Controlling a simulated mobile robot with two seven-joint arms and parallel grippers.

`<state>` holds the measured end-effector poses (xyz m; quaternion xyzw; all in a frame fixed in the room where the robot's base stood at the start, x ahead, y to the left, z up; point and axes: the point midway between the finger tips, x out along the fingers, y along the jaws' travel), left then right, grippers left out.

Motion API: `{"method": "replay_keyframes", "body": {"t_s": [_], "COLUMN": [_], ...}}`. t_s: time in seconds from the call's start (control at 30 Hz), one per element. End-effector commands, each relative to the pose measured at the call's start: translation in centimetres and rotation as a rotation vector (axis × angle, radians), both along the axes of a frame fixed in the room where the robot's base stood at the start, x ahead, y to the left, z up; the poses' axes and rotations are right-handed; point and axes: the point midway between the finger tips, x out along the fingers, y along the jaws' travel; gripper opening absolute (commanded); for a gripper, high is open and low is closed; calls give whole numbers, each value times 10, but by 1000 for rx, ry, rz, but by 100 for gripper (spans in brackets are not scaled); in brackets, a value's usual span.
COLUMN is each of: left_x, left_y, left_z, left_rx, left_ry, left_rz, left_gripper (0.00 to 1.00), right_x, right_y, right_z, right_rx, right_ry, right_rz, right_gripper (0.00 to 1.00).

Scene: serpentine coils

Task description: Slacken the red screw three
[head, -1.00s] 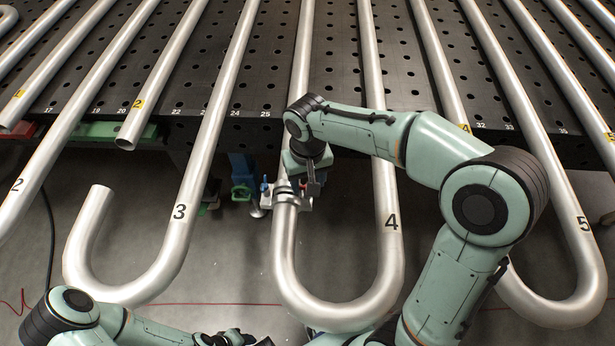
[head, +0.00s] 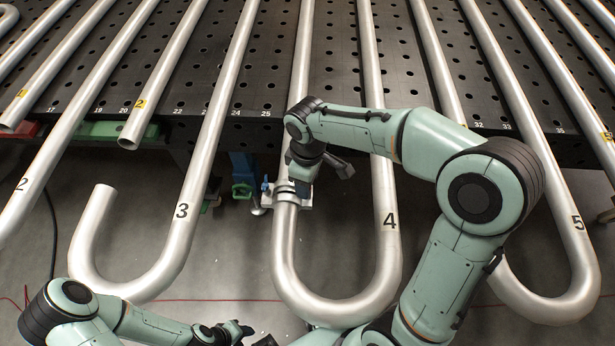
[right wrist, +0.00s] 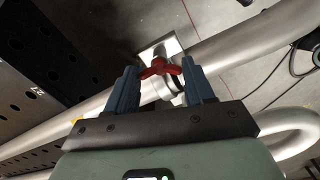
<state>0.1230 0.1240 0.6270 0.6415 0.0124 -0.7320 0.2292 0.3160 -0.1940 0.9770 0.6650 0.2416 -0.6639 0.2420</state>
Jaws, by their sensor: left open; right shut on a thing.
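A red screw handle (right wrist: 160,68) shows in the right wrist view, between the two blue fingers of my right gripper (right wrist: 161,78), which is shut on it. The screw belongs to a metal clamp (head: 291,196) around the left leg of the silver tube marked 4 (head: 283,250). In the head view the screw is hidden and my right gripper (head: 303,172) is over the clamp. No number shows on the screw. My left gripper (head: 238,332) is open and empty at the bottom edge of the head view, apart from the tubes.
Several bent silver tubes, such as the one marked 3 (head: 180,225), lie across the black perforated table (head: 275,75) and overhang its front edge. A green clamp (head: 242,190) and blue support are below the edge. Grey floor (head: 225,265) is open between tubes 3 and 4.

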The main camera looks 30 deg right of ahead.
Motion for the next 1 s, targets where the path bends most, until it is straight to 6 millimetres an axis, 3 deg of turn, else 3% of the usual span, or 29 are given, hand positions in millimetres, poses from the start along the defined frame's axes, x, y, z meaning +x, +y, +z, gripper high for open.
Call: {"method": "replay_keyframes", "body": {"t_s": [0.3,0.87,0.9,0.97,1.0], "left_x": [2,2,2,2,2], "left_y": [0,0,0,0,0], "left_z": [3,3,3,3,3], "left_rx": [0,0,0,0,0], "left_ry": [-2,-2,-2,-2,-2], "left_rz": [0,0,0,0,0], "left_gripper": [43,43,43,43,43], "right_x": [-3,-3,-3,-3,-2], "right_y": [1,1,1,1,1], "right_z": [-4,-4,-4,-4,-4], "right_rx": [0,1,1,1,1], "right_ry": [12,13,13,12,11], "right_rz": [137,168,168,167,167], "right_gripper": [22,22,56,76,79]}}
